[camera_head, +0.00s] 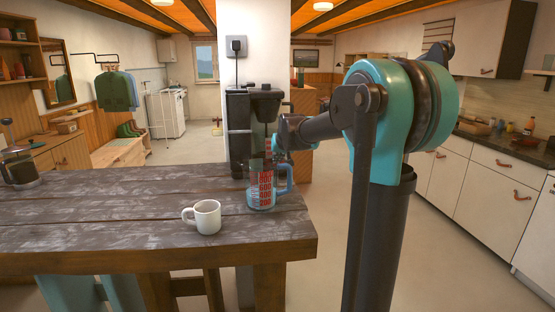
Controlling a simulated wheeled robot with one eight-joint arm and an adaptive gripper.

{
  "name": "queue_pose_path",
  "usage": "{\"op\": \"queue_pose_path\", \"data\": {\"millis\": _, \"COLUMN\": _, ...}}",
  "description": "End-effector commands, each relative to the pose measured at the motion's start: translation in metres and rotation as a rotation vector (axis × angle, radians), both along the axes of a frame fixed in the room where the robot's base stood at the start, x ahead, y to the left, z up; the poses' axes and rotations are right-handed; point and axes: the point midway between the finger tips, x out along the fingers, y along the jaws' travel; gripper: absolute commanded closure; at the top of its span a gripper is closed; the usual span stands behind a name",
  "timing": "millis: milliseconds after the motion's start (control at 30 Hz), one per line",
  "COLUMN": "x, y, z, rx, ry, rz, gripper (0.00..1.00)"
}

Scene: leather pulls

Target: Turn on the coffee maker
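The black coffee maker (238,130) stands upright at the far right end of the wooden table, against the white pillar. Its head (265,102) juts out at the top right. A clear measuring jug with red markings and a blue handle (262,192) stands in front of it and hides part of its lower body. My arm reaches in from the right, and my gripper (275,145) is at the coffee maker's right front, above the jug. The fingers are small and blend into the dark machine, so their opening and any contact are unclear. No switch can be made out.
A white mug (206,217) stands on the table (110,225) left of the jug. A glass coffee press (18,168) is at the far left. A black plug (236,46) with a cord is on the pillar (262,60). The table's middle is clear.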

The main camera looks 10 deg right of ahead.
Motion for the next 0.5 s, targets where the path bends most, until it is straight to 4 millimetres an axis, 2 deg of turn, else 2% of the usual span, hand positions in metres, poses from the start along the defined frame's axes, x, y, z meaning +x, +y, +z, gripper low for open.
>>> {"op": "queue_pose_path", "data": {"millis": 500, "x": 0.000, "y": -0.016, "z": 0.002, "rx": 0.000, "ry": 0.001, "rz": -0.001, "gripper": 1.00}}
